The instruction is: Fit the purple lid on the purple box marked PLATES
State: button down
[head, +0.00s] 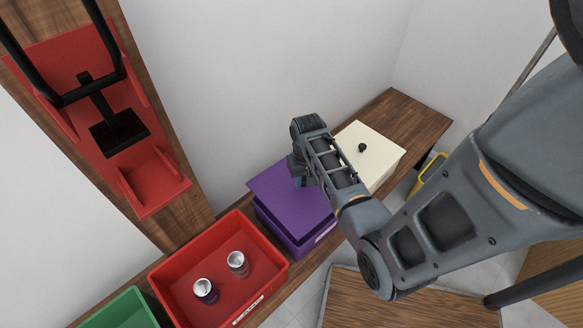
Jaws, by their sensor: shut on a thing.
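The purple lid (272,190) is over the purple box (298,243), which stands on the wooden bench and has a white label on its front, too small to read. A dark gap shows between the lid's front edge and the box, so the lid appears slightly raised and shifted to the left. My gripper (298,181) is above the lid and shut on it, probably by a knob that the gripper hides. My arm covers the right part of the lid.
A cream box (377,150) with a black-knobbed lid stands right of the purple box. A red bin (272,262) holding two cans (237,262) is on the left, with a green bin (125,312) beyond. A red wall-mounted piece (155,185) is upper left. Bare bench (405,112) shows behind the cream box.

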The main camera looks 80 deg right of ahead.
aim_at(303, 190)
jog(key=shift+w+f, duration=0.1)
jog(key=shift+f, duration=0.05)
notch_tip(303, 190, down, 6)
jog(key=b, duration=0.6)
jog(key=shift+f+b, duration=0.5)
jog(key=shift+f, duration=0.25)
jog(key=c, duration=0.7)
grip_release()
jog(key=shift+r+p, duration=0.45)
jog(key=shift+r, duration=3.45)
